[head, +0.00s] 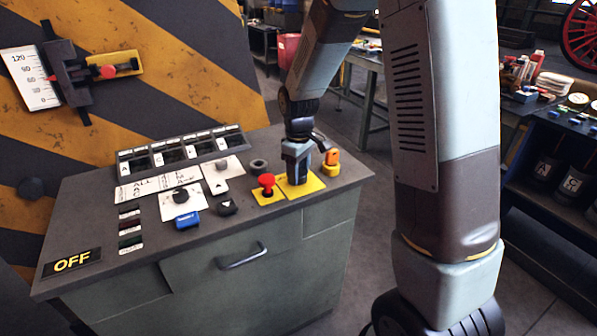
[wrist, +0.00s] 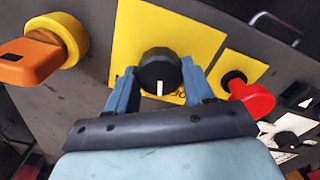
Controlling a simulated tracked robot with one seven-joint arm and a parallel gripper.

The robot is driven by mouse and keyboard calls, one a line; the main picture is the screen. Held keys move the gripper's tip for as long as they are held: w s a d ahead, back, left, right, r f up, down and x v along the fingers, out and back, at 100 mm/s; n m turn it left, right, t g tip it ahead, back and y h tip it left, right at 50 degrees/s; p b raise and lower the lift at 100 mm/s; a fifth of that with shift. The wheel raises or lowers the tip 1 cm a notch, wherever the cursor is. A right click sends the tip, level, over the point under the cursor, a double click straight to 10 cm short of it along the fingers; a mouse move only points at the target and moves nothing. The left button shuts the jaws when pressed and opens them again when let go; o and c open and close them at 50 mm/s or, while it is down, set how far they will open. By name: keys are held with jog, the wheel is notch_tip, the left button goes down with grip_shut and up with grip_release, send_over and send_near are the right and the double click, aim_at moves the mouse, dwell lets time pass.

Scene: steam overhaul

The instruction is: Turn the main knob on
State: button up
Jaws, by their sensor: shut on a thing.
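The main knob (wrist: 159,70) is black with a white pointer mark and sits on a yellow plate (wrist: 185,28) on the console top. In the wrist view the white mark points toward my gripper's base. My gripper (wrist: 158,82) is over the plate with its blue fingers on both sides of the knob, shut on it. In the head view my gripper (head: 297,180) points down onto the yellow plate (head: 312,188) and hides the knob. Dark lettering on the plate is partly covered by a finger.
A red knob (head: 267,182) stands close on the left, and an orange key-like switch (head: 331,160) on the right. A blue block (head: 187,220) and other dials are further left. An OFF sign (head: 72,262) lies at the console's front left corner. A drawer handle (head: 242,257) juts from the front.

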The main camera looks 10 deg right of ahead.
jog(key=m, duration=0.6)
jog(key=shift+w, duration=0.1)
jog(key=m, duration=0.6)
jog(key=shift+r+m, duration=0.1)
jog(key=shift+m, duration=0.2)
dwell(0.3)
jog(key=o, duration=1)
jog(key=shift+o, duration=0.2)
notch_tip(320, 180, up, 14)
jog(key=shift+f, duration=0.2)
